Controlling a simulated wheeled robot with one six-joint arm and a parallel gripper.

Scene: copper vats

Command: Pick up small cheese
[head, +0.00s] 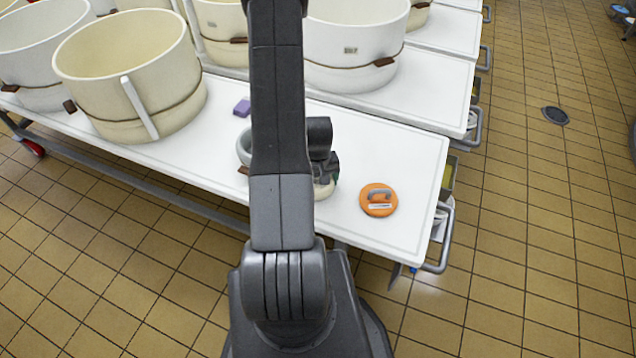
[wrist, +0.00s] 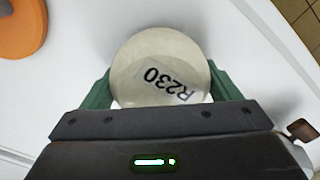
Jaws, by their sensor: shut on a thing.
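The small cheese (wrist: 158,55) is a round, pale cream piece with a label reading R230, seen from above in the wrist view. My gripper (wrist: 160,73) has its green fingers on either side of it and is shut on it. White tabletop shows around the cheese; I cannot tell whether it still touches the table. In the head view my gripper (head: 328,168) is mostly hidden behind my arm, over the white table (head: 415,150). A bit of a cream thing shows below it there, mostly hidden.
An orange disc (head: 378,200) with a grey handle or mark lies right of my gripper; it also shows in the wrist view (wrist: 20,25). A purple block (head: 242,107) lies behind. Large cream vats (head: 130,75) stand at the back left. A drain (head: 555,115) is in the tiled floor.

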